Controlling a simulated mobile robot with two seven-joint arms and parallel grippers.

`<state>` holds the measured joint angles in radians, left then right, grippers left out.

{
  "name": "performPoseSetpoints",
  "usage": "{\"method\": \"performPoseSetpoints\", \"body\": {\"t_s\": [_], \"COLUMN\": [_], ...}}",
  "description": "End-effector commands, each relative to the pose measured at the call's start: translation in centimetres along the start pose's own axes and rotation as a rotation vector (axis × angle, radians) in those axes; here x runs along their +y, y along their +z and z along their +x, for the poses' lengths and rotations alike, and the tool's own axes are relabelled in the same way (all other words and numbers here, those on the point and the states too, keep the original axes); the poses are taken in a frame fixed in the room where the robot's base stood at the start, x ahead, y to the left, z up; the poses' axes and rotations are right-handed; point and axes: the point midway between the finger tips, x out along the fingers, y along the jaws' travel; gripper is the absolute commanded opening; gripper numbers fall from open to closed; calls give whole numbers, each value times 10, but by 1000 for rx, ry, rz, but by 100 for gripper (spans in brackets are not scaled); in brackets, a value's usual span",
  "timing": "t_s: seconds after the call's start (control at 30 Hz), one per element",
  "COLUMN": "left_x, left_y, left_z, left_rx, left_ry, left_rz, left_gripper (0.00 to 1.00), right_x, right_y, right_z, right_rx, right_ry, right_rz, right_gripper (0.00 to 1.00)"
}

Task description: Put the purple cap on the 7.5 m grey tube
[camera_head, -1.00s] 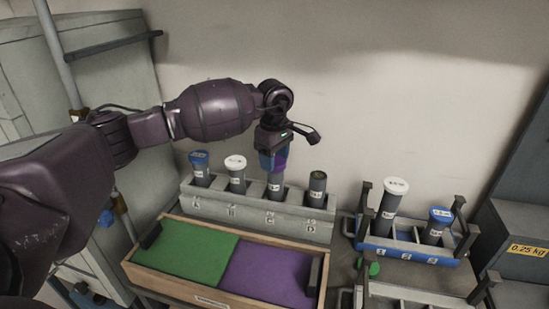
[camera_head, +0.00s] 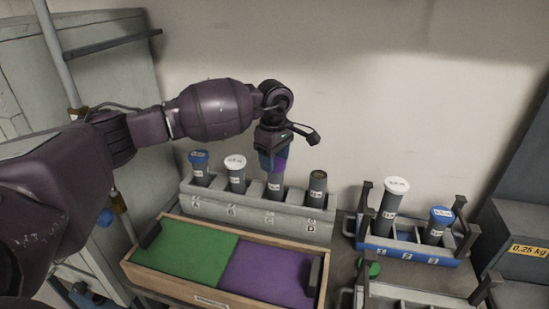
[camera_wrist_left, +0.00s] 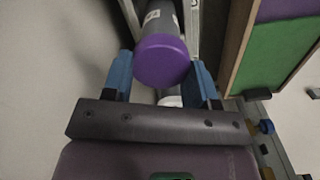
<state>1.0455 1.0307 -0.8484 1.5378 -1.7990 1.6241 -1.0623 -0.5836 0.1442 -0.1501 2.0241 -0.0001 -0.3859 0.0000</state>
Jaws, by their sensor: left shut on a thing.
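My left gripper (camera_head: 272,163) points down over the grey tube (camera_head: 275,186) at place C of the pale rack (camera_head: 262,220). Its blue fingers are shut on the purple cap (camera_head: 281,161), which is at the tube's top. In the left wrist view the purple cap (camera_wrist_left: 162,60) sits between the two fingers (camera_wrist_left: 160,82), in line with the grey tube (camera_wrist_left: 160,20) behind it. Whether the cap is fully seated cannot be told. The tube's label is too small to read. My right gripper is out of view.
In the pale rack stand a blue-capped tube (camera_head: 199,169), a white-capped tube (camera_head: 236,176) and an uncapped tube (camera_head: 317,190). A wooden tray (camera_head: 185,285) with green and purple halves lies in front. A blue rack (camera_head: 408,252) and a green cap (camera_head: 371,270) are at right.

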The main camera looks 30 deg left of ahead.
Motion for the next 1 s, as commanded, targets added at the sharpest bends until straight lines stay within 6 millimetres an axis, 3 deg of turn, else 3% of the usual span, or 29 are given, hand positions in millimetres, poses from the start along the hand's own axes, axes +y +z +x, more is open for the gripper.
{"method": "performPoseSetpoints", "body": {"t_s": [1.0], "left_x": [0], "left_y": [0], "left_z": [7], "left_rx": [0], "left_ry": [0], "left_rz": [0], "left_gripper": [31], "right_x": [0], "right_y": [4], "right_z": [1], "right_rx": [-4], "right_ry": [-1], "right_rz": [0], "right_gripper": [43]}}
